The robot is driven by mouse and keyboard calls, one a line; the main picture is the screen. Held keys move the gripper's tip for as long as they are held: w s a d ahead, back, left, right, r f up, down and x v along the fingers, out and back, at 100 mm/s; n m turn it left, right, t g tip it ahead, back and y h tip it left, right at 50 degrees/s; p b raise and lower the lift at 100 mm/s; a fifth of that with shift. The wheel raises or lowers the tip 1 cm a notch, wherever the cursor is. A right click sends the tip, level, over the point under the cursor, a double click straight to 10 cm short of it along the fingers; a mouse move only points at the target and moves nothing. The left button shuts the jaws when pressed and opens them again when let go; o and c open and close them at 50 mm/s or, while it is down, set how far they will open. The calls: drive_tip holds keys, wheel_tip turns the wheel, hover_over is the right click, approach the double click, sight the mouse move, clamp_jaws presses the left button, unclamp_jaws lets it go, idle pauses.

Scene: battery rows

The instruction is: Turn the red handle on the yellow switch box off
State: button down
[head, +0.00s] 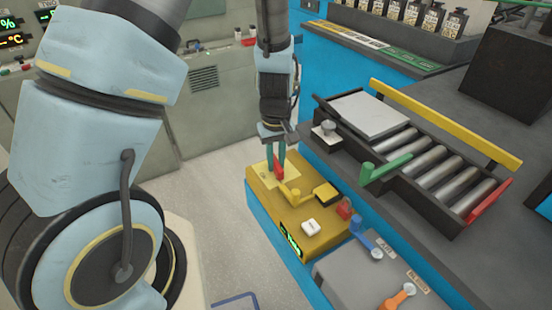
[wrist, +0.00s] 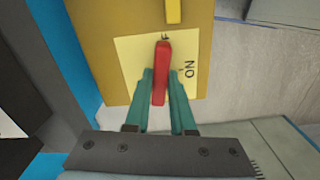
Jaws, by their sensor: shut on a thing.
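The yellow switch box (head: 318,238) stands below my gripper, with a pale label plate (wrist: 130,55) on top. The red handle (wrist: 161,72) lies over this plate, and shows in the head view (head: 278,172) under my fingers. My gripper (wrist: 163,85) has its two teal fingers shut on the handle, one on each side. In the head view my gripper (head: 277,158) points down at the box. The handle's far end lies at lettering of which only an F shows; the word ON is to its right.
The box also carries a yellow lever (head: 292,194), a white switch (head: 310,228) and a green display (head: 291,242). A blue handle (head: 366,240) and an orange handle (head: 398,297) are on the grey unit nearby. A roller tray (head: 425,165) with a green handle is at the right.

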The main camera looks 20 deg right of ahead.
sight(276, 162)
drive_tip(key=shift+n+p, duration=0.3)
drive_tip(key=shift+n, duration=0.8)
drive_tip(key=c, duration=0.8)
unclamp_jaws()
drive_tip(key=shift+o, duration=0.2)
wheel_tip(276, 162, up, 11)
drive_tip(key=shift+f, duration=0.1)
